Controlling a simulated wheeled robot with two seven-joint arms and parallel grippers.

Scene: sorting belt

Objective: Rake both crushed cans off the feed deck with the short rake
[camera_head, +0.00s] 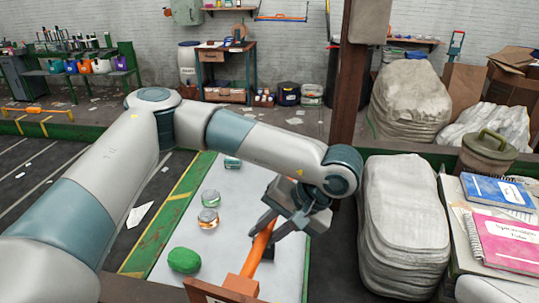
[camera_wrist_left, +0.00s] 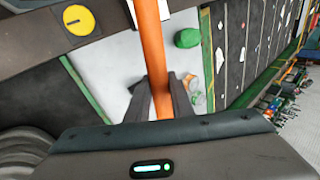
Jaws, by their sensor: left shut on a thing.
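My left gripper (camera_head: 266,226) is shut on the orange handle of the short rake (camera_head: 259,248), above the pale feed deck (camera_head: 165,222). The handle also crosses the left wrist view (camera_wrist_left: 150,45) between the fingers (camera_wrist_left: 160,98). I cannot clearly make out the rake's head. A silver and orange can (camera_head: 208,219) and a green and silver can (camera_head: 211,198) stand close together on the deck, left of the gripper. A teal can-like item (camera_head: 233,162) lies farther back, partly behind my arm. My right gripper is not in view.
A green lump (camera_head: 184,260) lies on the deck nearer me. An orange block (camera_head: 241,285) is at the bottom edge. A wrapped grey stack (camera_head: 403,230) and a brown post (camera_head: 346,90) stand right of the deck. Notebooks (camera_head: 500,235) lie at far right.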

